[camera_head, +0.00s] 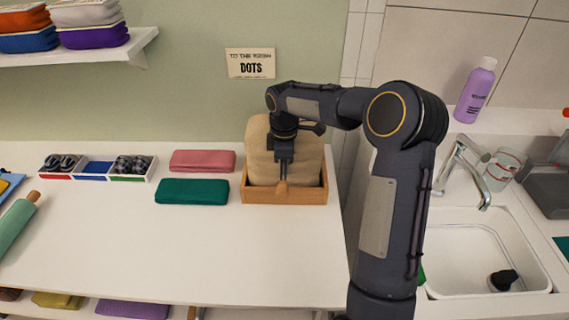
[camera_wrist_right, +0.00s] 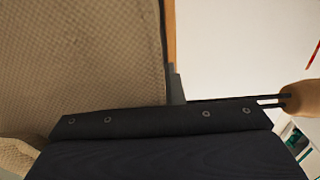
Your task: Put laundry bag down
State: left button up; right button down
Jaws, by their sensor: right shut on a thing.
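The laundry bag (camera_head: 258,150) is a beige, textured, rounded bag. It stands upright in a shallow wooden tray (camera_head: 258,197) against the back wall. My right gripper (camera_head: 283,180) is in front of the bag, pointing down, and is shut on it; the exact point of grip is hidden. In the right wrist view the bag's weave (camera_wrist_right: 80,60) fills the left side, close to the dark gripper body. My left gripper is not in view.
Left of the tray lie a pink folded cloth (camera_head: 202,160) and a green one (camera_head: 192,191). A divided box (camera_head: 97,168) and a rolling pin (camera_head: 17,228) are farther left. The front counter is clear. A sink (camera_head: 480,255) is at right.

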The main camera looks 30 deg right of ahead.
jog(key=c, duration=1.5)
grip_release()
jog(key=shift+c, duration=0.2)
notch_tip(320, 180, up, 11)
jog(key=shift+r, duration=0.15)
jog(key=shift+s+r+p, duration=0.1)
jog(key=shift+r+p, duration=0.2)
jog(key=shift+r, duration=0.2)
jog(key=s+a+r+m+t+y, duration=0.1)
jog(key=s+a+m, duration=0.15)
jog(key=s, duration=0.55)
jog(key=s+a+r+m+t+y, duration=0.15)
jog(key=s+m, duration=0.25)
jog(key=s, duration=0.4)
jog(key=s+a+f+m+t, duration=0.1)
jog(key=s+a+f+m, duration=0.2)
jog(key=s, duration=0.3)
jog(key=s+a+f+m+t+y, duration=0.1)
jog(key=s+a+f+m+t, duration=0.1)
jog(key=s+a+f+m, duration=0.2)
jog(key=s, duration=0.3)
jog(key=shift+a+f, duration=0.25)
jog(key=shift+a, duration=0.05)
